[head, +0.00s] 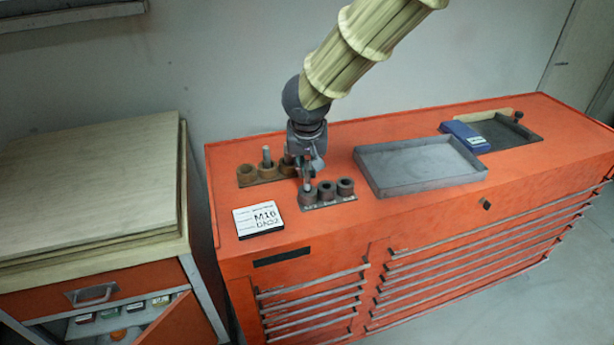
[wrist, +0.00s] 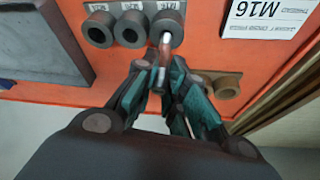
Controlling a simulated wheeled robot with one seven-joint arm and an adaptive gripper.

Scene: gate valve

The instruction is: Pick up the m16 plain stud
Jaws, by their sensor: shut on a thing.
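My gripper (head: 307,184) points down over the red cabinet top, at the leftmost dark round holder (head: 307,195). In the wrist view my gripper (wrist: 163,78) is shut on a thin stud (wrist: 165,42), which has a pale tip and a reddish shank. The stud overlaps the edge of the dark holder (wrist: 165,18) nearest the card; I cannot tell whether it sits in it or is clear of it. The white card (head: 259,219) reads M16. The stud's lower part is hidden between the fingers.
Brown round holders (head: 247,174) stand behind my gripper, one with an upright grey stud (head: 267,155). Two more dark holders (head: 345,186) stand to the right. A grey tray (head: 420,167), a blue box (head: 465,137) and a dark tray (head: 508,134) lie farther right.

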